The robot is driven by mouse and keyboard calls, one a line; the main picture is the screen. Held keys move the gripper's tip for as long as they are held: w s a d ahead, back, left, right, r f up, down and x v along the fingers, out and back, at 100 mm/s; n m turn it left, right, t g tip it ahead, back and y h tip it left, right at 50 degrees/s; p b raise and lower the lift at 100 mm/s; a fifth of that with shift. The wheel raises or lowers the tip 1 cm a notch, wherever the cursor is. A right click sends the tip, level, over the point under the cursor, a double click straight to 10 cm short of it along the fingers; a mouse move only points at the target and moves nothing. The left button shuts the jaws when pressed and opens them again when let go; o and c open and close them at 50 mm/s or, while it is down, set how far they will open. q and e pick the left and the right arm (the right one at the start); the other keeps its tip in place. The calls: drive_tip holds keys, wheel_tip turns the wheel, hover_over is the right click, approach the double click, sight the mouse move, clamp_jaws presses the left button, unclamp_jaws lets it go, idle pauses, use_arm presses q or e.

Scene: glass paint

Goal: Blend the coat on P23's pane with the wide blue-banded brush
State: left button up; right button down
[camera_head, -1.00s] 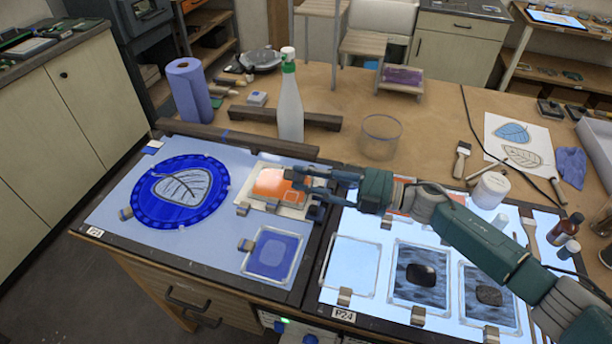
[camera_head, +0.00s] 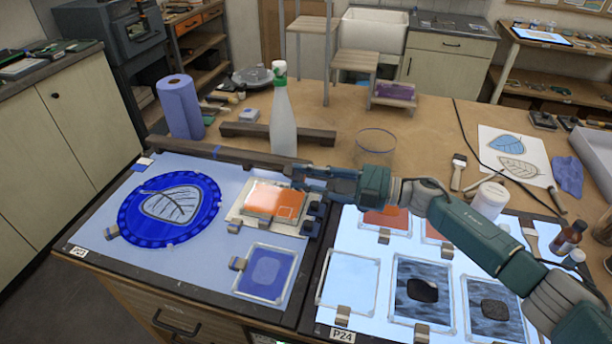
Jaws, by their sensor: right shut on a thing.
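The label P23 (camera_head: 78,251) sits on the front left edge of the left worktop (camera_head: 110,235). On that worktop lie a round blue plate with a pale leaf (camera_head: 178,205), an orange-coated pane (camera_head: 272,199) on a cream backing, and a smaller blue pane (camera_head: 266,272). My right gripper (camera_head: 308,182) is shut at the orange pane's upper right edge. What it holds is hard to make out against the dark fingers. I cannot tell whether it touches the pane. No blue-banded brush shows clearly. My left gripper is out of view.
A green-topped spray bottle (camera_head: 283,120) and a dark bar (camera_head: 278,134) stand behind the panes. A clear jar (camera_head: 375,150), a wide brush (camera_head: 458,171) and a white tub (camera_head: 491,199) are further right. The P24 light panel (camera_head: 340,300) holds several panes under my right arm.

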drive_tip(key=shift+f, duration=0.1)
drive_tip(key=shift+f, duration=0.2)
drive_tip(key=shift+f+b, duration=0.25)
drive_tip(key=shift+b, duration=0.15)
idle(0.4)
drive_tip(key=shift+x, duration=2.3)
drive_tip(key=shift+b+x, duration=0.55)
drive_tip(key=shift+x, duration=1.85)
drive_tip(key=shift+a, duration=0.15)
